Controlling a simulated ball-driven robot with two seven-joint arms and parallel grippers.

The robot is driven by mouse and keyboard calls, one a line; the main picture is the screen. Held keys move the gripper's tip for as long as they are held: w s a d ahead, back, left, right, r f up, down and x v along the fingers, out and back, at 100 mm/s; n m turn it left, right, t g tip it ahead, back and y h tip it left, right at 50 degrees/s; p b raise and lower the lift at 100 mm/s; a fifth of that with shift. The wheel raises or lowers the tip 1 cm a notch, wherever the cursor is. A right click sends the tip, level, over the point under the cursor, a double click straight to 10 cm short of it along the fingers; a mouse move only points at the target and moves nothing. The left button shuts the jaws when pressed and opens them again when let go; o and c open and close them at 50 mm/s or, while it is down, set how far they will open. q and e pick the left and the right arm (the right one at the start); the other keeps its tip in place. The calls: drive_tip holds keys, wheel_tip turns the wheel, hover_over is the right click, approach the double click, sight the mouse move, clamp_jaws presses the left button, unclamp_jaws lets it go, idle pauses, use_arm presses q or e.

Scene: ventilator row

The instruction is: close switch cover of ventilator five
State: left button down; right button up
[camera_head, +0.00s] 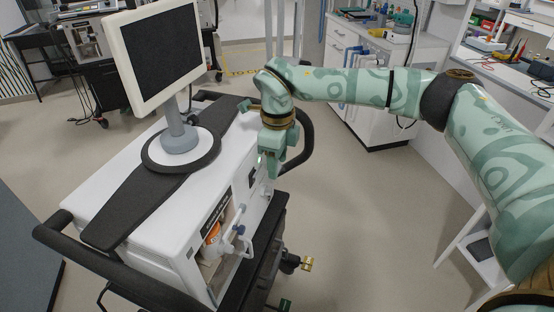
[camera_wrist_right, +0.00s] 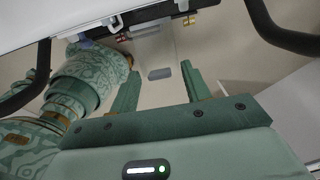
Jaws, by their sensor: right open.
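The ventilator (camera_head: 150,235) is a white unit on a dark cart, with a monitor (camera_head: 162,55) on a round base on top. My right gripper (camera_head: 272,172) points down beside the ventilator's right side, near a small dark panel (camera_head: 253,178). In the wrist view the right gripper (camera_wrist_right: 160,78) shows two separated green fingers with nothing held between them. My left gripper is not in view.
A black handle bar (camera_head: 298,150) curves behind the gripper. A hose and an orange part (camera_head: 213,243) sit in the front recess. A gold connector (camera_head: 307,263) sticks out low from the cart.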

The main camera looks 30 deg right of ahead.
drive_tip(key=c, duration=1)
